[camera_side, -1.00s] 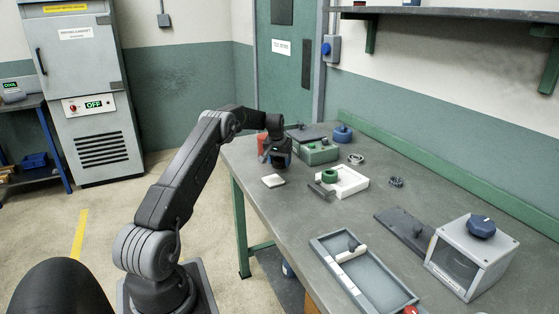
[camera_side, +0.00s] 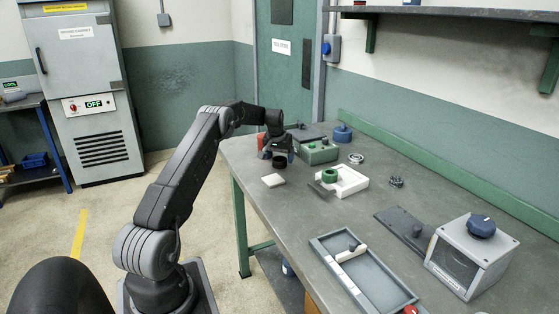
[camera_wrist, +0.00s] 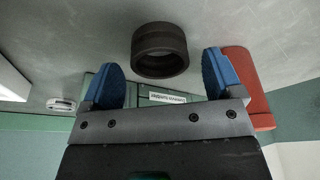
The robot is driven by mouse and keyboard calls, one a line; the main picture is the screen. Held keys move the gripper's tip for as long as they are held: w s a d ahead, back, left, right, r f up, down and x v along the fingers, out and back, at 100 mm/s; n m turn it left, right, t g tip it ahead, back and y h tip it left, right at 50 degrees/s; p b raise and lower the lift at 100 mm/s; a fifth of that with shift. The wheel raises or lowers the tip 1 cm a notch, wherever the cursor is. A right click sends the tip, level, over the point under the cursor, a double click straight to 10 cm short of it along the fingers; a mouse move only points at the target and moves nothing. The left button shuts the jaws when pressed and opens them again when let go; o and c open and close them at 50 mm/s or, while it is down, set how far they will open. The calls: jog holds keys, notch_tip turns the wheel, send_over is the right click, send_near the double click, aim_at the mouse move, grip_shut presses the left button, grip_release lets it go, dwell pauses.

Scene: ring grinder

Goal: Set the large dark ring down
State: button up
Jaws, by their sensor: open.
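The large dark ring (camera_side: 279,163) sits on the grey bench near its far-left edge, just under my gripper. In the wrist view the dark ring (camera_wrist: 160,50) lies ahead of the blue fingertips, clear of both, with its opening showing. My gripper (camera_wrist: 163,75) is open, its two blue fingers spread wide with nothing between them. In the side view my gripper (camera_side: 279,152) is just above the ring, and the small gap between them is hard to judge.
A green box (camera_side: 318,153) and a red block (camera_side: 262,142) stand close to my gripper. A white fixture (camera_side: 348,183) with a green ring (camera_side: 329,175) is to the right. A white pad (camera_side: 273,180) lies in front.

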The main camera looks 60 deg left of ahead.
jog(key=v, duration=1)
jog(key=s+d+r+m+t, duration=0.1)
jog(key=d+r, duration=0.4)
jog(key=d, duration=0.5)
jog(key=s+d+r+m, duration=0.1)
jog(key=d+r+m, duration=0.1)
jog(key=d+r, duration=0.5)
jog(key=s+d+r+m+t, duration=0.1)
jog(key=d+r, duration=0.1)
jog(key=d, duration=1)
jog(key=s+d+f+m+h, duration=0.1)
jog(key=s+d+f+m, duration=0.1)
jog(key=s+d, duration=0.7)
jog(key=s+d+f+m+t+h, duration=0.1)
jog(key=s+d+f+m, duration=0.1)
jog(key=s+d, duration=0.8)
jog(key=s, duration=0.2)
jog(key=shift+s+d+m, duration=0.2)
jog(key=shift+s+m, duration=0.05)
jog(key=shift+m, duration=0.15)
